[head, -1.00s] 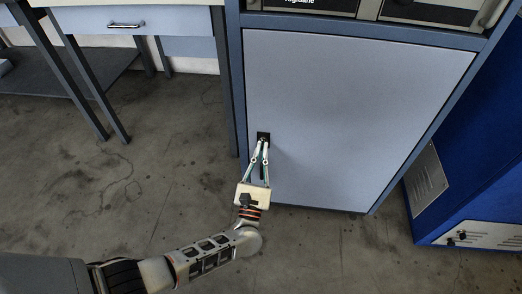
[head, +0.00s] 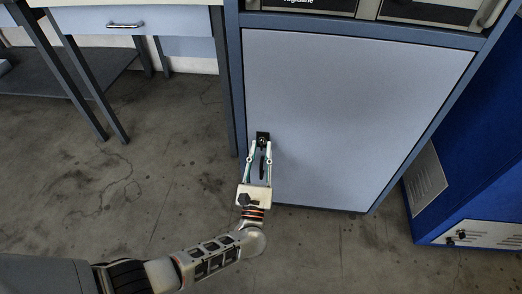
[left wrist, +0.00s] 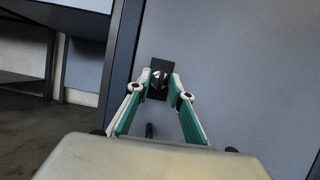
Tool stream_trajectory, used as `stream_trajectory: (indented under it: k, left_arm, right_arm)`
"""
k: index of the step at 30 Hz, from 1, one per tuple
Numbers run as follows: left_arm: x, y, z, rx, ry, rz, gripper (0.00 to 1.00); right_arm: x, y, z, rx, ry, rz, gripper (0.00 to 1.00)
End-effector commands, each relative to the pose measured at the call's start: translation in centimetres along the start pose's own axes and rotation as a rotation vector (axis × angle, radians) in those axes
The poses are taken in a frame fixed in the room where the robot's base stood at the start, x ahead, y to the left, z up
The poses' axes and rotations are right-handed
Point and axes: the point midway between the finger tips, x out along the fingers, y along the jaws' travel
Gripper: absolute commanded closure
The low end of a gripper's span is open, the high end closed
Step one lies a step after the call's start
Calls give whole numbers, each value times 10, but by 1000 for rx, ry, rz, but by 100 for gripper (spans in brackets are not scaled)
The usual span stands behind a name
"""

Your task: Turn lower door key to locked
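The lower door (head: 345,120) is a pale blue-grey panel, closed flush in its darker blue frame. Near its left edge is a black lock plate (head: 263,134), which also shows in the left wrist view (left wrist: 158,92). A small silver key (left wrist: 158,78) sits at the plate between my fingertips; its exact turn angle is hard to read. My left gripper (head: 260,144) is open, its two fingers spread on either side of the key with gaps visible in the left wrist view (left wrist: 160,77). My right gripper is not in view.
A workbench with a drawer (head: 132,22) and dark legs stands to the left. A blue cabinet (head: 475,150) stands to the right. Rack equipment (head: 430,12) sits above the door. The concrete floor (head: 165,180) in front is clear.

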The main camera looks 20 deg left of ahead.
Motion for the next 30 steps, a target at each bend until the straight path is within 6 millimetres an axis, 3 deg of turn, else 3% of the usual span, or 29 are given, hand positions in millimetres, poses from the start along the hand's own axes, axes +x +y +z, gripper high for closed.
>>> stream_trajectory:
  k: [14,30]
  left_arm:
    - [4,0,10,-2,-1,1,79]
    - [32,-1,78,-2,-2,1,79]
  right_arm:
    - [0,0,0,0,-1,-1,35]
    - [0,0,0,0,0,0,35]
